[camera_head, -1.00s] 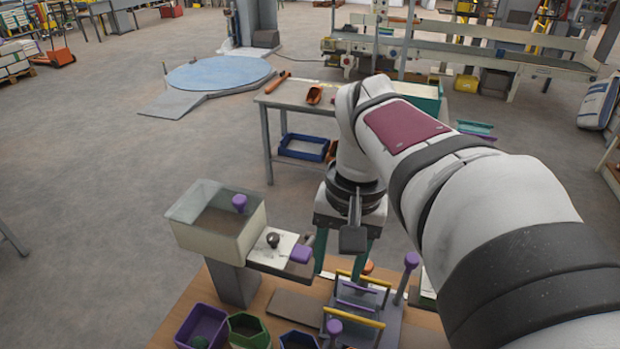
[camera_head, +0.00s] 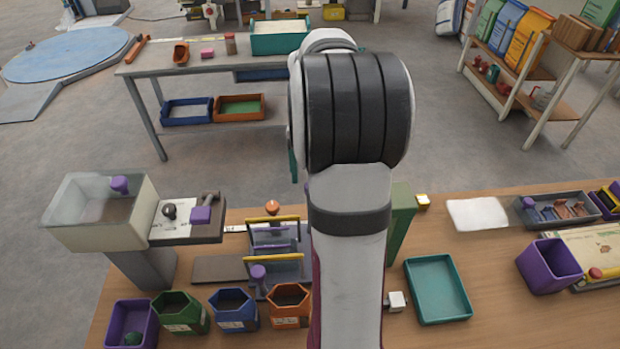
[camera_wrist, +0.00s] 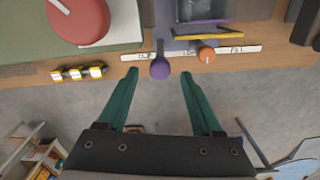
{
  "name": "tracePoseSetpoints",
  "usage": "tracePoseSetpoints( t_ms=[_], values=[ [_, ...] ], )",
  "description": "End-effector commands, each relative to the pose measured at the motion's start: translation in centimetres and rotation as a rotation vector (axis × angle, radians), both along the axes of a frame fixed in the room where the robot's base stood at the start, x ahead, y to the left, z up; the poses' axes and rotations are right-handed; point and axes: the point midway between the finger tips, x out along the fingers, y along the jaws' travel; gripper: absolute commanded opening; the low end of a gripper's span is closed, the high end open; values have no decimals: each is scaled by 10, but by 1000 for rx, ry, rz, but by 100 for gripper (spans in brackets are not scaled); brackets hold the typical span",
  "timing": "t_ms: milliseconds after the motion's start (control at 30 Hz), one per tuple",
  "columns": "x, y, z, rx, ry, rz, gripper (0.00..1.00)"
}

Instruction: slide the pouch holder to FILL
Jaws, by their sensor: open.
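A rack with two yellow bars (camera_head: 273,219) and purple cross bars stands left of my arm in the head view; I take it for the pouch holder. One of its yellow bars (camera_wrist: 208,37) shows in the wrist view. Beside it an orange knob (camera_wrist: 207,55) sits by a white label strip (camera_wrist: 237,49) that reads FILL at its right end. My gripper (camera_wrist: 157,74) is open, its teal fingers apart. A purple knob (camera_wrist: 160,69) lies between the fingertips in the picture; I cannot tell their depth difference. The head view mostly hides my gripper behind the arm.
A hopper (camera_head: 98,212) stands left of the rack. A purple bin (camera_head: 131,325) and hexagonal bins, including an orange one (camera_head: 289,304), line the front. A green post (camera_head: 400,222) and teal tray (camera_head: 438,289) are right of my arm. A red round part (camera_wrist: 79,17) is at the wrist view's upper left.

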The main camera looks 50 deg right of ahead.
Motion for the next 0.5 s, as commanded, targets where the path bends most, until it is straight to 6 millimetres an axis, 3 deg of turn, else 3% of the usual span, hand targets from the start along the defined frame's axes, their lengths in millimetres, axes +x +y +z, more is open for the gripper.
tracePoseSetpoints(
  t_ms=[167,433,500],
  values=[
    [0,0,-21,1,1,0,67],
    [0,0,-24,-1,-1,0,67],
    [0,0,-24,-1,-1,0,58]
  ],
)
